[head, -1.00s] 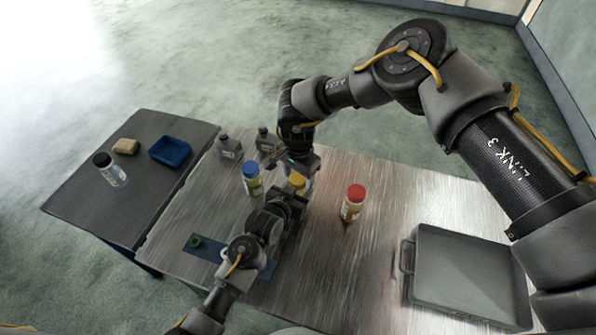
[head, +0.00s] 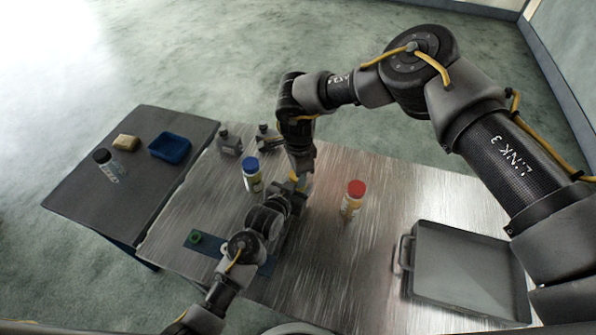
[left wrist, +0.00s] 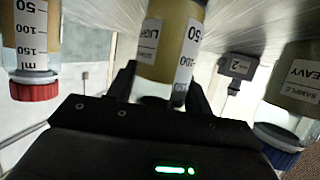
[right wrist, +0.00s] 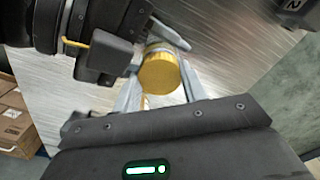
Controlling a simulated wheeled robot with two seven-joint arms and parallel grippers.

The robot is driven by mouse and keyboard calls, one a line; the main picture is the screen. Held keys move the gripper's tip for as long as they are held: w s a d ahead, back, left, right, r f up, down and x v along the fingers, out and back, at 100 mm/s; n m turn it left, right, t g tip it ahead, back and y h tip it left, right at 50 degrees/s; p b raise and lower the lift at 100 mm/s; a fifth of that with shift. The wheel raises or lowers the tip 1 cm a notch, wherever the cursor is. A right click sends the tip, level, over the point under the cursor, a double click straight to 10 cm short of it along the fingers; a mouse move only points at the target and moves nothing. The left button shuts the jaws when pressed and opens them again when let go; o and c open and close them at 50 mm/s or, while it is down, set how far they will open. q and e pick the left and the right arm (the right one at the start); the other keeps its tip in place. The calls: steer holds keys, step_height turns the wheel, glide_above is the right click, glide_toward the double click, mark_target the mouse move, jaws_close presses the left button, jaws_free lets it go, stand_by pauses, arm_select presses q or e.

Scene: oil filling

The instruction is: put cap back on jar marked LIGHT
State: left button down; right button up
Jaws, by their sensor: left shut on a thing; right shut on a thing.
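The jar marked LIGHT (left wrist: 150,38) stands between my left gripper's (left wrist: 160,85) fingers, which are shut on it. Its neck end is partly hidden by the gripper in the left wrist view. The yellow cap (right wrist: 158,73) sits between my right gripper's (right wrist: 160,80) fingers, which are shut on it from above. The cap is at the top of the jar; I cannot tell whether it is seated or threaded. In the head view the cap (head: 296,177) is a small yellow patch below my right gripper, and my arms hide most of the jar.
A red-capped jar (head: 353,198) stands to the right and a blue-capped jar (head: 251,175) to the left. A grey tray (head: 463,306) is at the right. A blue mat (head: 268,268) with a green ring (head: 195,238) lies in front.

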steer(key=o, duration=1.1)
steer(key=shift+r, duration=2.3)
steer(key=o, duration=0.6)
steer(key=shift+c, duration=0.2)
step_height(320, 180, up, 12)
